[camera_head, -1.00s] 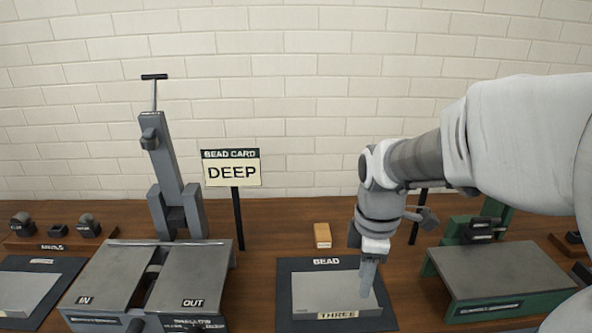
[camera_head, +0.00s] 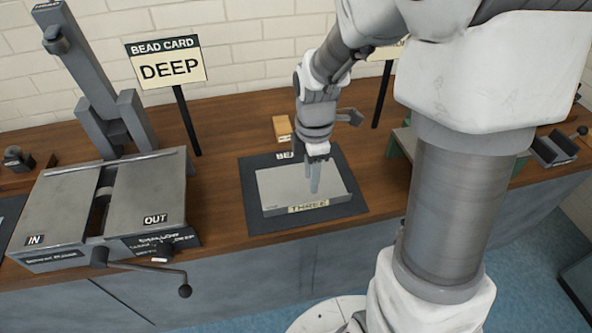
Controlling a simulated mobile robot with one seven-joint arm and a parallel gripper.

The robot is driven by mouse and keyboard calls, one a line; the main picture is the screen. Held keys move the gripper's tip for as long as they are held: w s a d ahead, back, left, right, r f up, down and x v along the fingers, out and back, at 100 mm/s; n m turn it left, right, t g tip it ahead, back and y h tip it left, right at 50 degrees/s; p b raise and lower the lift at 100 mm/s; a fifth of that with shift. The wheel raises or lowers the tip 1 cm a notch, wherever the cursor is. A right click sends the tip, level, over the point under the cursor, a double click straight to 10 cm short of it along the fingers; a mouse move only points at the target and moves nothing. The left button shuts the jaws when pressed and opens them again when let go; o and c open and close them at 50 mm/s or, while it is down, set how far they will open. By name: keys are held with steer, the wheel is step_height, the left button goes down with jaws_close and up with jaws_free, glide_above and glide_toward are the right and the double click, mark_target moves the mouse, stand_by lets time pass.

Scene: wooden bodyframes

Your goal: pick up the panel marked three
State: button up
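The panel marked THREE (camera_head: 283,193) is a flat light-grey sheet with a raised front edge bearing its label. It lies on a dark mat (camera_head: 252,222) marked BEAD, partly covered by the gripper. My gripper (camera_head: 314,186) points down over the panel's right half, its fingers at or just above the surface. I cannot tell whether the fingers touch the panel or how far apart they are.
A BEAD CARD sign (camera_head: 168,70) reads DEEP behind. A small tan block (camera_head: 282,127) lies behind the mat. A green-framed stand (camera_head: 402,146) is right, partly hidden by my arm.

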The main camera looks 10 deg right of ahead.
mark_target(309, 198)
steer(key=f, duration=0.3)
steer(key=f+b, duration=0.1)
steer(key=f, duration=0.4)
steer(key=shift+w+f+b, duration=0.25)
steer(key=shift+f+b, duration=0.05)
steer(key=shift+b, duration=0.05)
jaws_close()
stand_by(1.0)
